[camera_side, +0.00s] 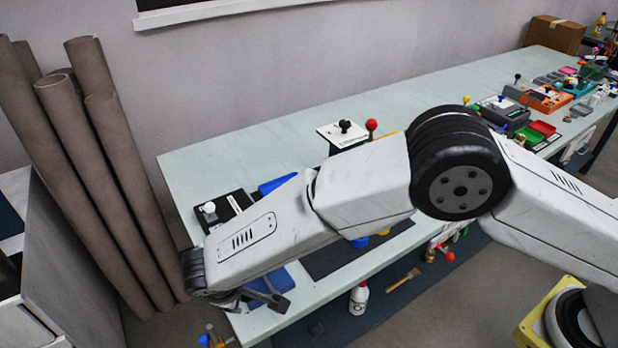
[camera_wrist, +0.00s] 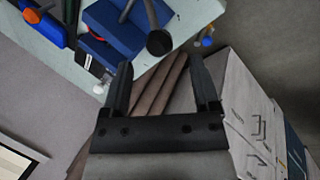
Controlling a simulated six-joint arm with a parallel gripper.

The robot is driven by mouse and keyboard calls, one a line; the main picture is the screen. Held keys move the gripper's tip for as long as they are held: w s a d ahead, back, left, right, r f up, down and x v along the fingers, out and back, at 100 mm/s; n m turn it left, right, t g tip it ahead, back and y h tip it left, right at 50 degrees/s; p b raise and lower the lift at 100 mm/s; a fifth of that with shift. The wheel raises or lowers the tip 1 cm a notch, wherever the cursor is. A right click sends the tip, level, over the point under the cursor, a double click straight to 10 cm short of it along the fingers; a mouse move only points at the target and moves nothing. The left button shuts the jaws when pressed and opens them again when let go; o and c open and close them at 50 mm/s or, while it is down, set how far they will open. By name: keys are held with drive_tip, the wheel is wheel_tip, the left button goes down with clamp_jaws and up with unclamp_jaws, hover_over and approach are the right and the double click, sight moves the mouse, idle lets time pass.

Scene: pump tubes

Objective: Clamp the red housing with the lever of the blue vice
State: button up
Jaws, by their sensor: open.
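The blue vice (camera_wrist: 112,52) sits near the table edge in the wrist view, with a dark lever ending in a round knob (camera_wrist: 159,43). A blue part near the table's front left corner (camera_side: 262,279) also shows in the side view, largely behind my arm. A red-orange piece (camera_wrist: 31,14) lies against a blue body at the top left of the wrist view; I cannot tell if it is the red housing. My gripper (camera_wrist: 160,62) is open, with nothing between its fingers. It shows near the table corner in the side view (camera_side: 263,300).
The long pale table (camera_side: 230,150) has a black board with a white knob (camera_side: 209,208) and a white plate with a black knob (camera_side: 343,130). Brown tubes (camera_side: 105,160) lean on the wall at left. A white bottle (camera_side: 359,298) stands below the table.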

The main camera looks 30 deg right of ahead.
sight(249, 297)
drive_tip(key=shift+x, duration=3.6)
clamp_jaws()
